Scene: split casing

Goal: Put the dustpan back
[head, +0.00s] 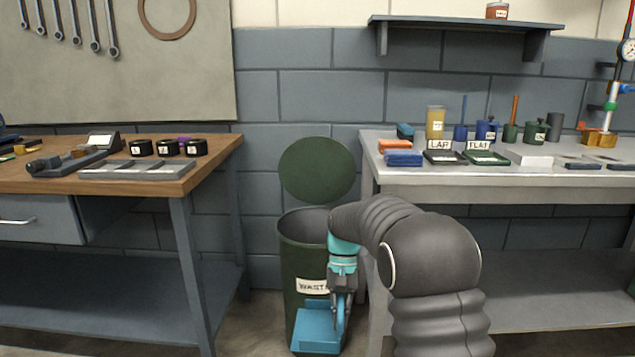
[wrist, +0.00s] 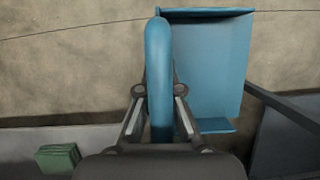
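The blue dustpan (head: 316,328) is low in front of the dark green waste bin (head: 303,262), left of the grey bench. My gripper (head: 342,298) points down at the dustpan's right side, where its handle is. In the wrist view the rounded blue handle (wrist: 159,70) runs between my two fingers, and their pads lie close against both sides. My gripper appears shut on it. The pan (wrist: 211,65) spreads to the right of the handle over bare floor. Whether the dustpan touches the floor is unclear.
The bin's round lid (head: 317,171) stands open behind it. A wooden workbench (head: 180,187) is at left. A grey bench (head: 480,180) with several tools and blocks is at right, close to my arm. A small green block (wrist: 58,157) shows low in the wrist view.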

